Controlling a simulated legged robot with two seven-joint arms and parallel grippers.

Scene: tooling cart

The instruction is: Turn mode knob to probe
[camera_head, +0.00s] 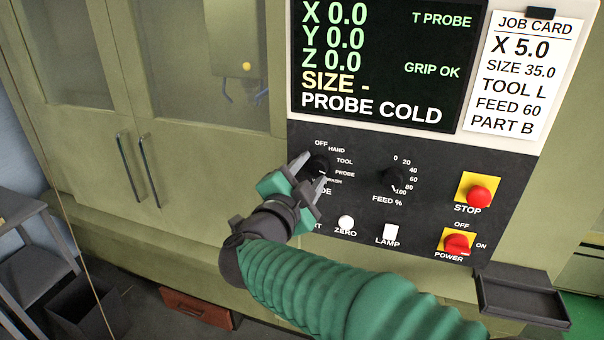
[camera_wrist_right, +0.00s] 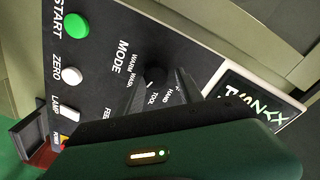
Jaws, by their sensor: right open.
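The black mode knob (camera_head: 318,164) sits at the left of the control panel, ringed by the labels OFF, HAND, TOOL, PROBE and WASH. My right gripper (camera_head: 309,173) is open at the knob, with one fingertip on its left side and the other at its lower right. I cannot tell whether the fingers touch it. The wrist view shows the knob (camera_wrist_right: 155,75) between the finger ends, with a pale mark near the TOOL label; its exact setting is unclear. The screen (camera_head: 385,65) reads "PROBE COLD" and "T PROBE". My left gripper is not in view.
The feed knob (camera_head: 393,180) stands to the right. Below are the white zero button (camera_head: 346,222) and lamp switch (camera_head: 390,231). The red stop button (camera_head: 478,196) and power switch (camera_head: 458,243) are further right. A job card (camera_head: 515,75) hangs beside the screen.

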